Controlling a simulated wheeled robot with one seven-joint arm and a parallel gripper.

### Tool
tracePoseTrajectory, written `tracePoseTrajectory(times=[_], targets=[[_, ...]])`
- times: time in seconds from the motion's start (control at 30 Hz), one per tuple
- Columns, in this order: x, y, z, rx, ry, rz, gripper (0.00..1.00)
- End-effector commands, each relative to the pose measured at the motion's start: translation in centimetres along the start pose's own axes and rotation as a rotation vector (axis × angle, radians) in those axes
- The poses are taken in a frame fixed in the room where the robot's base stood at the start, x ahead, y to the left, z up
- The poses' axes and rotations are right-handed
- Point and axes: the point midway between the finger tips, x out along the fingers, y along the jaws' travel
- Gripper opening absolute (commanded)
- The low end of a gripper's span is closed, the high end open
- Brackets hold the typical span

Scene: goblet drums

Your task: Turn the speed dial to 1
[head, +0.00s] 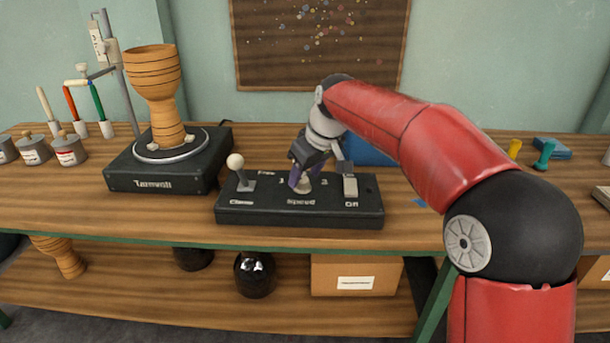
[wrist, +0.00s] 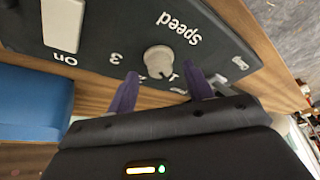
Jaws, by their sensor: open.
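The speed dial (wrist: 160,62) is a small light-grey round knob on a black control panel (head: 300,214), above the word Speed. A dark mark shows on its rim near a partly hidden numeral, but I cannot tell the exact setting. The numeral 3 shows to one side of the dial, and a 1 shows to its left in the head view. My gripper (wrist: 160,70) is open, its purple fingers apart on either side of the dial's near edge. In the head view my gripper (head: 304,175) is right over the dial. Contact cannot be told.
A lever with a white ball (head: 236,162), marked Free and Clamp, stands left of the dial. A white On/Off switch (head: 350,187) is to its right. A blue object (head: 368,152) lies behind the panel. A turntable (head: 160,177) with a wooden goblet drum (head: 160,90) stands at left.

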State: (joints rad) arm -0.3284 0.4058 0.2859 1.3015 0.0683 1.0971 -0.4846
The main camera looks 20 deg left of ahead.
Motion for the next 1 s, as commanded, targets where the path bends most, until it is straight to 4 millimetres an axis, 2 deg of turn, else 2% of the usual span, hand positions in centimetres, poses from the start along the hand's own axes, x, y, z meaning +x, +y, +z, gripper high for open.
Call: tracePoseTrajectory(times=[0.1,0.33,0.47,0.77,0.87,0.97,1.0], targets=[[-2.4,0.1,-0.1,0.001,0.004,0.003,0.51],[-5.7,0.0,-0.1,0.0,0.003,0.002,0.51],[-6.4,0.0,0.0,0.0,0.002,0.001,0.51],[-6.5,0.0,0.0,0.0,0.001,0.001,0.51],[-7.2,0.1,0.9,0.018,-0.001,0.018,0.51],[-8.9,0.4,3.4,0.076,-0.008,0.064,0.51],[-9.8,0.5,5.0,0.112,-0.012,0.091,0.51]])
